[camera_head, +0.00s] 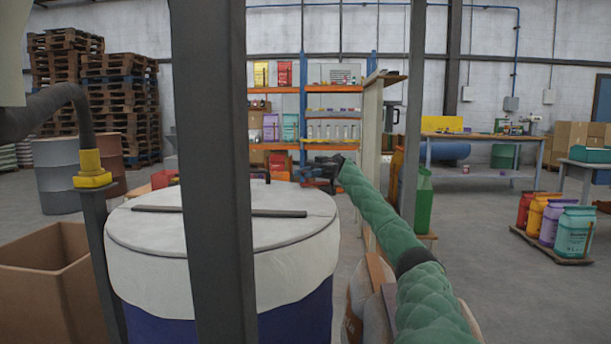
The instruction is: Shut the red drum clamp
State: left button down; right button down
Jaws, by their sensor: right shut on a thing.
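A large drum with a white cloth cover (140,262) and a blue lower body (293,322) stands in front of me. A flat grey lid with a dark bar (165,209) lies on top. I cannot clearly make out a red clamp on it. My right gripper (318,172), dark and small, is at the end of my green-sleeved arm, just beyond the drum's far right rim. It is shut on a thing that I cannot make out. A dark hooped handle (259,173) shows left of it, apart from it. My left gripper is not in view.
A grey upright post (212,150) crosses the view in front of the drum. A yellow-collared pipe (92,170) and an open cardboard box (50,280) stand at left. A pallet with several bags (573,232) lies at right.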

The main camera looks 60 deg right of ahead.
jog(key=shift+s, duration=0.1)
dwell(0.4)
jog(key=c, duration=1.2)
grip_release()
jog(key=shift+o, duration=0.2)
jog(key=shift+r, duration=0.15)
